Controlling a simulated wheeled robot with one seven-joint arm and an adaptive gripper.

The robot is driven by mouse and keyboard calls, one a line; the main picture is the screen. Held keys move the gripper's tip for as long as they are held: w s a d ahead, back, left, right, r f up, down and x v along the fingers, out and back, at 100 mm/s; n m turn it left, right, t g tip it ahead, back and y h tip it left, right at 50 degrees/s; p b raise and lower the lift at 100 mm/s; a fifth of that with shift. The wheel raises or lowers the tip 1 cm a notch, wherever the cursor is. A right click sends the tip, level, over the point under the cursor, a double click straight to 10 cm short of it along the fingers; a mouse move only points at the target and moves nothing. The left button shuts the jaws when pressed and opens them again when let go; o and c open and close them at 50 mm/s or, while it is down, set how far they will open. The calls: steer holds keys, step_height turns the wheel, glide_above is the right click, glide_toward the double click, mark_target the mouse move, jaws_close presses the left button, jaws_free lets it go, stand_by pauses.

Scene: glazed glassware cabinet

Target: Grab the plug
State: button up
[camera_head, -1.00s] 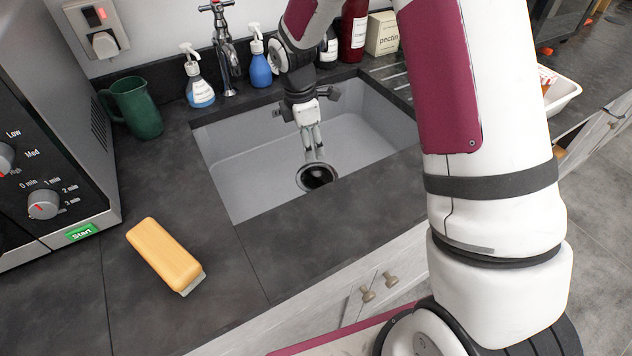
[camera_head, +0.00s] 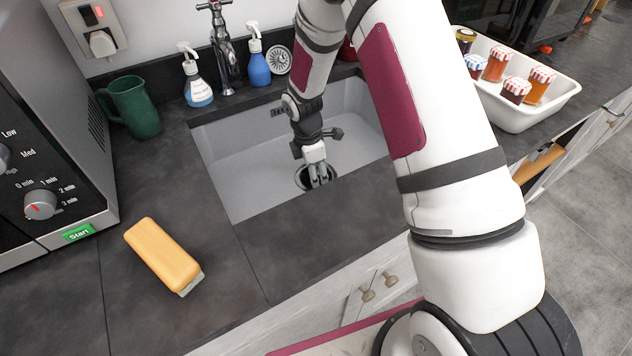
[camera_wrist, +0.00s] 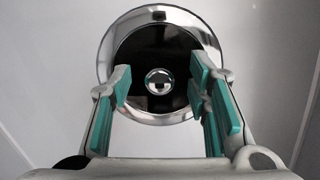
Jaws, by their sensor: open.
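The sink plug (camera_wrist: 140,62) is a black disc with a small shiny knob (camera_wrist: 158,81) at its middle, inside a chrome ring. It sits at the bottom of the grey sink (camera_head: 240,175); in the head view the plug (camera_head: 301,180) is partly hidden by my gripper. My gripper (camera_head: 318,183) points down over it. In the wrist view my gripper (camera_wrist: 160,76) is open and empty, with its green-padded fingers on either side of the knob and clear gaps to it. I cannot tell how far the fingertips are above the plug.
A white tray (camera_head: 525,118) with several jars is at the right.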

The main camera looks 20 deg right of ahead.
jaws_close()
